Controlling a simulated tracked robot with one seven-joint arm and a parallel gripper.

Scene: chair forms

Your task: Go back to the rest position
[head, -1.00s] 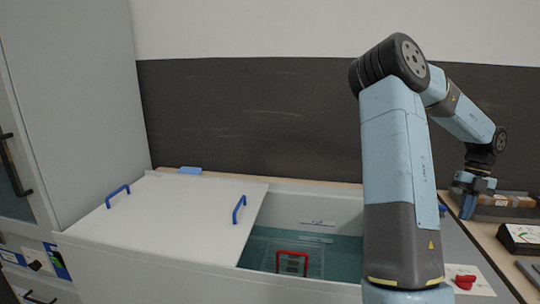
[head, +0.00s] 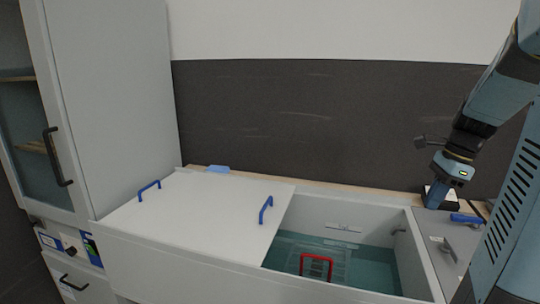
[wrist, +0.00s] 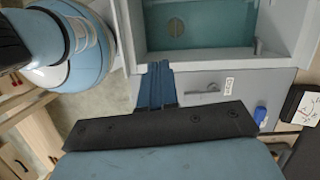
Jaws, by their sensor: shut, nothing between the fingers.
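My gripper (head: 437,193) is at the right in the head view, pointing down above the right end of the tank unit. It is shut and empty. In the wrist view the closed blue fingers (wrist: 155,84) point toward the grey side panel of the unit. Nothing is held, and nothing touches the fingers as far as I can see.
A water tank (head: 385,285) with a red-handled rack (head: 316,267) stands half open. Its white lid (head: 205,215) with blue handles covers the left part. A tall cabinet (head: 120,110) stands at the left. A black box (wrist: 303,105) lies right of the unit.

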